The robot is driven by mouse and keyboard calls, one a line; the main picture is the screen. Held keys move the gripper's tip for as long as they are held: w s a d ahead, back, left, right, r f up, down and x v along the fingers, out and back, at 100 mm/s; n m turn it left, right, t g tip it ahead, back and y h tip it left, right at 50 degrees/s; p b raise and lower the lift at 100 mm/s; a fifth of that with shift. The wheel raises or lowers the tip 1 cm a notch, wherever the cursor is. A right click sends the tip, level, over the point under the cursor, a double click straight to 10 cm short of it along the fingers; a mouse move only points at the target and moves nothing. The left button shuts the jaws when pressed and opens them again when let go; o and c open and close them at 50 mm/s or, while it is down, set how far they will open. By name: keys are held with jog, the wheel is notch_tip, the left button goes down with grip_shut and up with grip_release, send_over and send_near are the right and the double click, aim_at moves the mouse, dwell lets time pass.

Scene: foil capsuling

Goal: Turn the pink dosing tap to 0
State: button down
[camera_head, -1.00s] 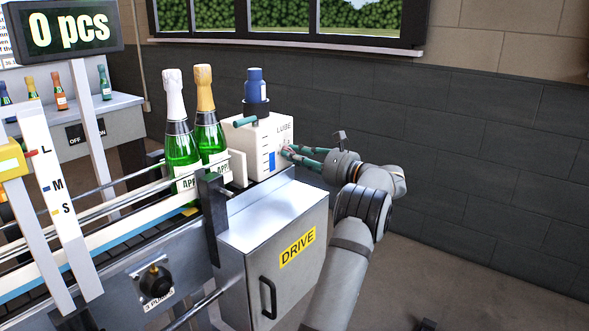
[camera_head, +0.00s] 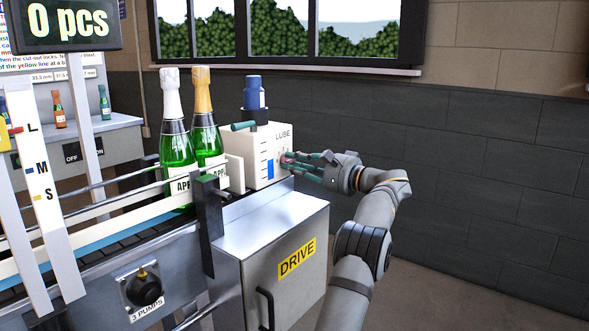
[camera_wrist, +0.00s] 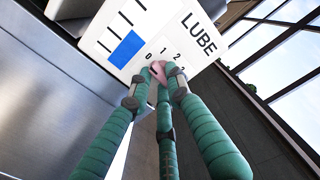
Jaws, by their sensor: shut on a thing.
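The pink dosing tap (camera_wrist: 157,73) is on the face of the white LUBE box, below a short scale numbered 0 to 2 and above. My gripper (camera_wrist: 160,82) has several green fingers, and their tips are closed around the tap, hiding much of it. In the head view my gripper (camera_head: 292,160) reaches the right side of the LUBE box (camera_head: 262,158) from the right. The exact direction in which the tap points is hard to tell behind the fingertips. A blue level bar (camera_wrist: 126,49) shows on the box beside the scale.
A blue bottle (camera_head: 255,93) stands upside down on the box, with a green handle (camera_head: 243,126) beside it. Two green bottles (camera_head: 177,145) stand on the conveyor to the left. The DRIVE cabinet (camera_head: 270,250) is below. Free room lies to the right, by the dark wall.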

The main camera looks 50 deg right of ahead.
dwell(0.4)
jog(key=c, duration=1.7)
grip_release()
jog(key=shift+o, duration=0.6)
jog(key=shift+s, duration=0.1)
jog(key=s, duration=1.2)
jog(key=shift+w, duration=0.1)
